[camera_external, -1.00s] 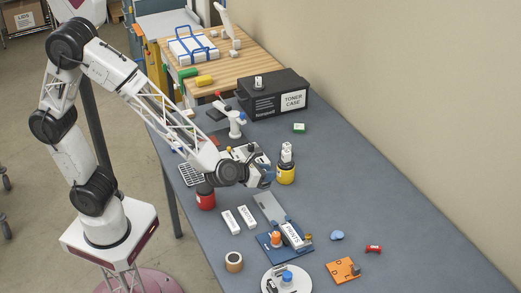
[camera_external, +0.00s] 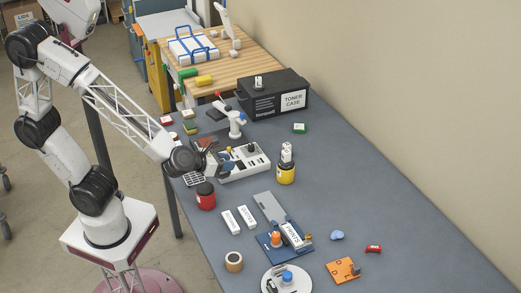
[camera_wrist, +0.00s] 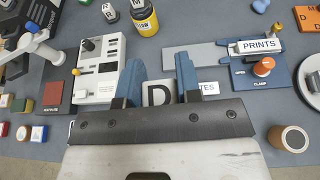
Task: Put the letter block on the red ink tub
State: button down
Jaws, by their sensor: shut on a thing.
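My gripper (camera_wrist: 158,84) has its two blue fingers closed on a white letter block (camera_wrist: 157,94) marked with a black D, in the wrist view. In the external view my gripper (camera_external: 218,166) is above the table, behind the red ink tub in the picture; the held block cannot be made out there. The red ink tub (camera_external: 205,198) stands upright with a dark lid, and nothing shows on top of it. I cannot see the tub in the wrist view.
A yellow tub (camera_external: 286,176) bears white letter blocks. A white control panel (camera_external: 245,164) lies near my gripper. White label tiles (camera_external: 239,218), a blue clamp board (camera_external: 268,246) and a tape roll (camera_external: 234,261) lie nearer the camera. The table's right side is mostly clear.

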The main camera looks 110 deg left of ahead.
jog(key=s+d+f, duration=0.2)
jog(key=s+f, duration=0.1)
jog(key=s, duration=0.8)
jog(key=s+d+f, duration=0.2)
jog(key=s+f, duration=0.1)
jog(key=s, duration=0.9)
jog(key=shift+s, duration=0.25)
jog(key=shift+w, duration=0.2)
send_over(209, 186)
jog(key=shift+f, duration=0.7)
dwell(1.0)
jog(key=shift+f, duration=1.75)
jog(key=shift+f, duration=0.15)
